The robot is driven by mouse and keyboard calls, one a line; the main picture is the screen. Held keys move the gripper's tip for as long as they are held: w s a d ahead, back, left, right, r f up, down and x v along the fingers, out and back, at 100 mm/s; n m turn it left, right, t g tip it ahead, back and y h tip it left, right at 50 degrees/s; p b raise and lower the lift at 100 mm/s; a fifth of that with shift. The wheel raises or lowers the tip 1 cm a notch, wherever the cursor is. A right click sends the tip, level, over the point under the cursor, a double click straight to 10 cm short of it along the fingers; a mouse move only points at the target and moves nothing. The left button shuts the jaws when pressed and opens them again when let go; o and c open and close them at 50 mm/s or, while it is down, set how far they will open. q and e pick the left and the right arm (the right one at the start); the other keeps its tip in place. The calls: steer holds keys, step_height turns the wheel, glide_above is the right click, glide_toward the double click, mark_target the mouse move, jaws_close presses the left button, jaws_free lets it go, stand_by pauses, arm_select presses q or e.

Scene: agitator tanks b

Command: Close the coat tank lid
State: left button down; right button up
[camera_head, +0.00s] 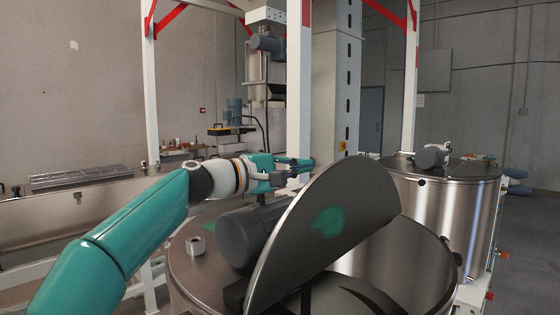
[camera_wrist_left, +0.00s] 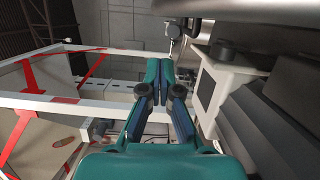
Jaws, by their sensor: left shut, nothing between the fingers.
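The coat tank lid (camera_head: 345,200) is a grey half-disc with a green smear, raised and steeply tilted over the coat tank (camera_head: 420,275) in the front middle. The tank's right half is open beneath it. My left gripper (camera_head: 308,164) is shut and empty. It reaches in from the left above the tank, its fingertips close to the lid's upper left edge. I cannot tell whether they touch it. Its two fingers also show pressed together in the left wrist view (camera_wrist_left: 166,72). My right gripper is out of view.
A dark motor (camera_head: 246,236) and a small nut-shaped fitting (camera_head: 195,246) sit on the tank's fixed top, left of the lid. A second steel tank (camera_head: 450,205) stands behind right. A white post (camera_head: 300,90) rises behind the gripper. A long trough (camera_head: 70,215) lies left.

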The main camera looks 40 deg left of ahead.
arm_select(q)
steer(key=d, duration=0.4)
steer(key=shift+w+d+r, duration=0.15)
steer(key=shift+w+d, duration=0.1)
steer(key=shift+w, duration=0.1)
steer(key=shift+d, duration=0.1)
